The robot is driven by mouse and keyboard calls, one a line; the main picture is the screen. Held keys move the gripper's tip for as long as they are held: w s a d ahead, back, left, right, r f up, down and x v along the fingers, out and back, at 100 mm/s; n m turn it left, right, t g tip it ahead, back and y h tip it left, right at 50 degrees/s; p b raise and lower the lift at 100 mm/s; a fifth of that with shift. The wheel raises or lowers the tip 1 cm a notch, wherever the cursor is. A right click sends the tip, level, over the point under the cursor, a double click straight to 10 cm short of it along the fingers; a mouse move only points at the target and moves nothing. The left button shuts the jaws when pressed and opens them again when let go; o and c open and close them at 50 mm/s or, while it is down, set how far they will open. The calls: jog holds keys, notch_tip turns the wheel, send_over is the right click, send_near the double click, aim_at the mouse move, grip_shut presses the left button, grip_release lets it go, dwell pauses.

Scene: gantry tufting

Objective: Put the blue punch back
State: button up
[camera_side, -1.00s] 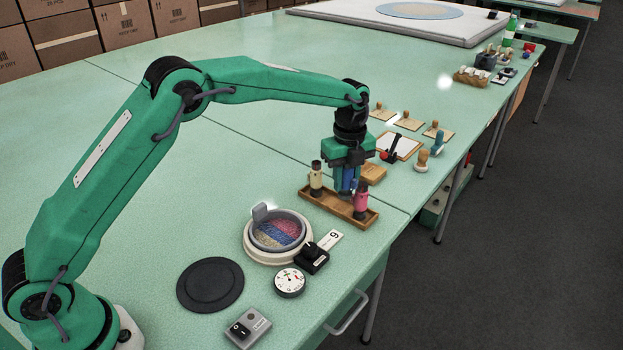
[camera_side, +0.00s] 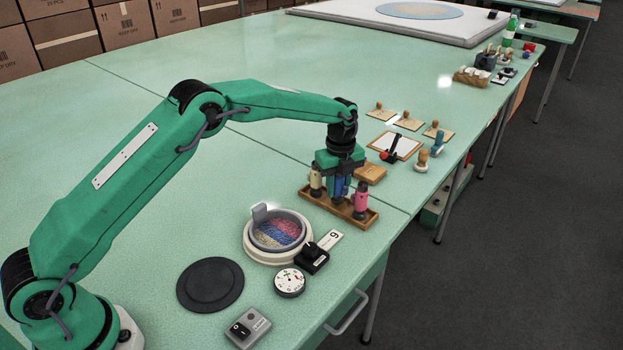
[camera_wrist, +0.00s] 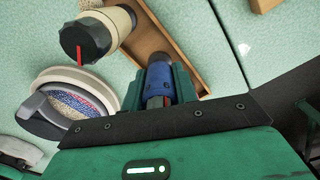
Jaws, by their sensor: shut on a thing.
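My gripper (camera_side: 339,184) is shut on the blue punch (camera_side: 346,185). The blue punch is upright over the middle of the wooden rack (camera_side: 325,205), between the cream punch (camera_side: 315,181) and the pink punch (camera_side: 361,200). I cannot tell whether its lower end is inside the rack or just above it. In the wrist view the blue punch (camera_wrist: 160,78) is between my gripper's green fingers (camera_wrist: 158,92), with the rack (camera_wrist: 146,42) behind it. The cream punch (camera_wrist: 98,33) shows there with its black, red-marked cap.
A wooden block (camera_side: 370,173) and several stamps lie beyond the rack. The bench's front edge is close to the rack.

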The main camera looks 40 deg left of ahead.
jog(key=shift+f, duration=0.5)
jog(key=shift+f, duration=0.1)
jog(key=o, duration=0.9)
notch_tip(320, 180, up, 12)
jog(key=shift+f, duration=0.25)
jog(key=shift+r, duration=0.35)
